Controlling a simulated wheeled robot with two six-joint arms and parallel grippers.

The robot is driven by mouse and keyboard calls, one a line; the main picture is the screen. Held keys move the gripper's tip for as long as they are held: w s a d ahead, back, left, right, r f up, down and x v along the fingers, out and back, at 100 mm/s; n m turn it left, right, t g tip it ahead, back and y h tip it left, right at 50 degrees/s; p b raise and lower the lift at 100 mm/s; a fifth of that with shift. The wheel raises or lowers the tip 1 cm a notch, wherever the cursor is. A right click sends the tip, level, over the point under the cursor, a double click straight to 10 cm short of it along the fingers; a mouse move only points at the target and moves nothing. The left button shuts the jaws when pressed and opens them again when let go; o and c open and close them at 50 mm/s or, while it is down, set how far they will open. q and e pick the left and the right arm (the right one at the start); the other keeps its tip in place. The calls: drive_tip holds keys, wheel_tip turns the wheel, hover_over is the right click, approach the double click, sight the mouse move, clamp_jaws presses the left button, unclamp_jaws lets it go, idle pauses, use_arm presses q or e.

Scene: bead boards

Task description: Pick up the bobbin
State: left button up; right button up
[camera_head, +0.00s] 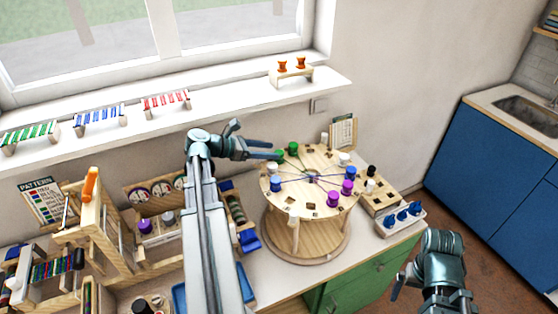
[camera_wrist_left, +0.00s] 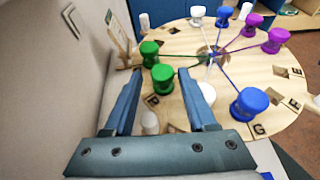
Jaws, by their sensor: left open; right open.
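Several bobbins stand on a round wooden turntable (camera_head: 312,205), joined by threads to its centre. A green bobbin (camera_wrist_left: 162,78) sits between and just beyond the fingertips of my left gripper (camera_wrist_left: 159,74); a second green bobbin (camera_wrist_left: 149,50) stands just behind it. In the head view the green bobbins are at the turntable's far left edge, one of them (camera_head: 293,148) clear beside my left gripper (camera_head: 272,155). The left jaws are open, with nothing held. My right gripper (camera_head: 402,280) is open and empty, low at the right, away from the turntable.
Blue (camera_wrist_left: 249,103), purple (camera_wrist_left: 275,40) and white bobbins (camera_wrist_left: 197,14) stand around the turntable. A rack with blue pieces (camera_head: 402,217) is to its right. A pattern card (camera_head: 343,132) stands behind, near the wall. Wooden stands and trays crowd the left.

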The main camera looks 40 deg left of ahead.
sight(279, 152)
use_arm(q)
drive_tip(key=b+x, duration=0.1)
drive_tip(key=x, duration=0.3)
drive_tip(key=shift+w+d+f, duration=0.1)
drive_tip(key=shift+d+f, duration=0.1)
drive_tip(key=shift+f, duration=0.05)
clamp_jaws()
